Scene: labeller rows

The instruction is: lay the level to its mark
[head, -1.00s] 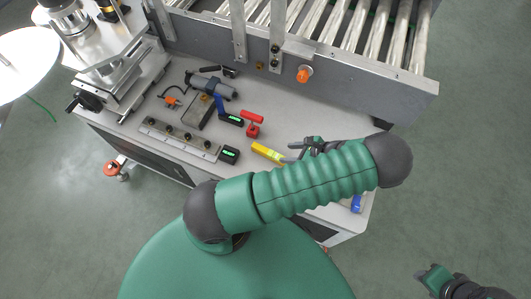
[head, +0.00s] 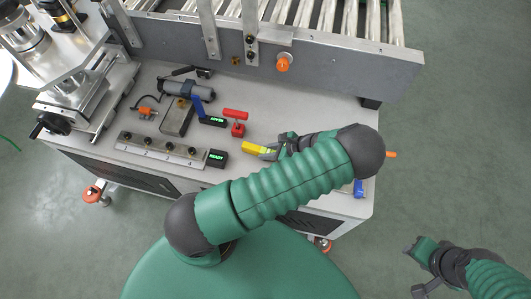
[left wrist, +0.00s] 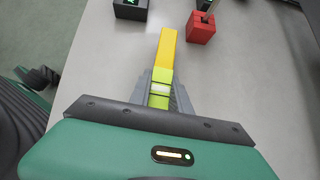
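The level (head: 252,148) is a small yellow bar with a yellow-green part, lying on the grey table top right of the middle. In the left wrist view the level (left wrist: 167,48) points away from me, its near part between the fingers. My left gripper (head: 268,152) reaches it from the right, low over the table. Its fingers (left wrist: 161,88) lie close against both sides of the level and look shut on it. My right gripper (head: 414,269) is open and empty over the floor, off the table's right side. I cannot make out the level's mark; my left arm hides part of the table.
A red stamp-like piece (head: 238,129) and a black box with a green display (head: 217,159) stand near the level. A blue-handled device (head: 198,107), grey cylindrical tool (head: 174,88) and a metal strip (head: 160,148) lie left. A conveyor frame (head: 330,65) bounds the back.

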